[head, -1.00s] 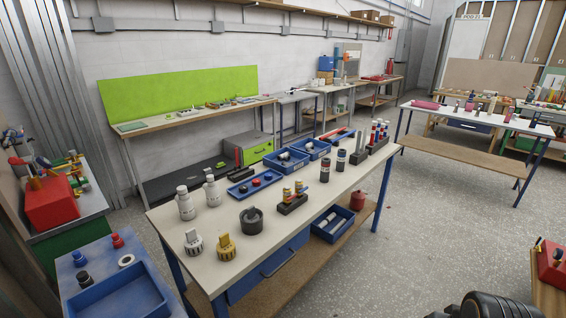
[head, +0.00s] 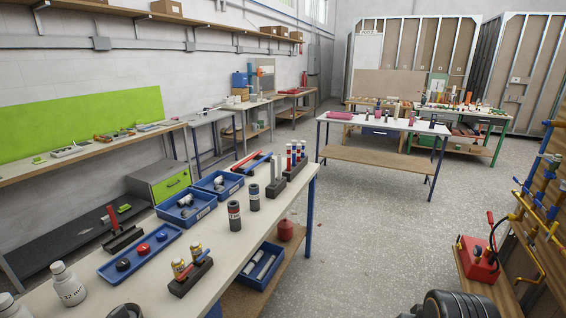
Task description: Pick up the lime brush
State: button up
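I cannot make out a lime brush for certain in the head view. A small lime-green item (head: 39,160) lies on the left wall bench, but it is too small to tell what it is. My gripper is not in view; only a dark rounded part, probably of my arm, shows at the bottom edge right of centre.
A long workbench (head: 222,258) with blue trays (head: 216,184), bottles and cylinders fills the left foreground. The wall bench (head: 97,151) stands behind it. A white-topped table (head: 385,122) stands farther back. A red box (head: 478,262) is at right. Open floor (head: 375,235) lies between.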

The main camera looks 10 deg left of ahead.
aim_at(126, 208)
jog(key=i, duration=6.65)
jog(key=u, duration=3.1)
jog(key=i, duration=4.35)
jog(key=u, duration=0.15)
